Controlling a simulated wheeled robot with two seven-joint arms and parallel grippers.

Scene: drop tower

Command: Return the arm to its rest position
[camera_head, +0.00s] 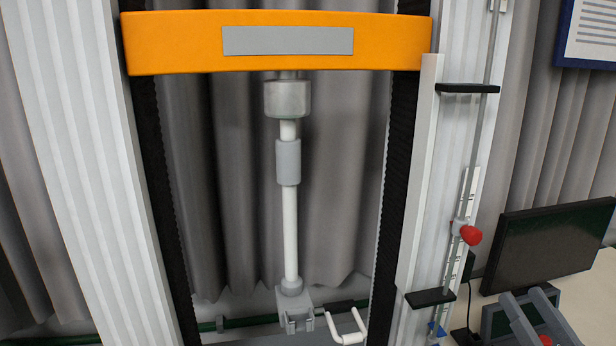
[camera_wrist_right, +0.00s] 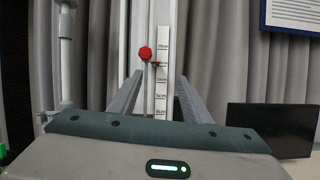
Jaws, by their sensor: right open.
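My right gripper (camera_head: 526,300) is at the lower right of the head view, its two grey fingers apart and nothing between them. In the right wrist view the fingers of the right gripper (camera_wrist_right: 160,82) are spread, with a red knob (camera_wrist_right: 146,53) and a scale (camera_wrist_right: 162,75) showing beyond the gap. In the head view the red knob (camera_head: 471,235) sits on the scale (camera_head: 465,205) at the tower's right column, up and left of the gripper and apart from it. My left gripper is not in view.
The drop tower has an orange crosshead (camera_head: 190,45) above a hanging grey-white rod (camera_head: 290,225). A white U-shaped handle (camera_head: 346,337) is at the bottom. A dark monitor (camera_head: 550,245) stands on a pale table (camera_head: 590,290) behind the right gripper. Black brackets (camera_head: 468,88) stick out from the right column.

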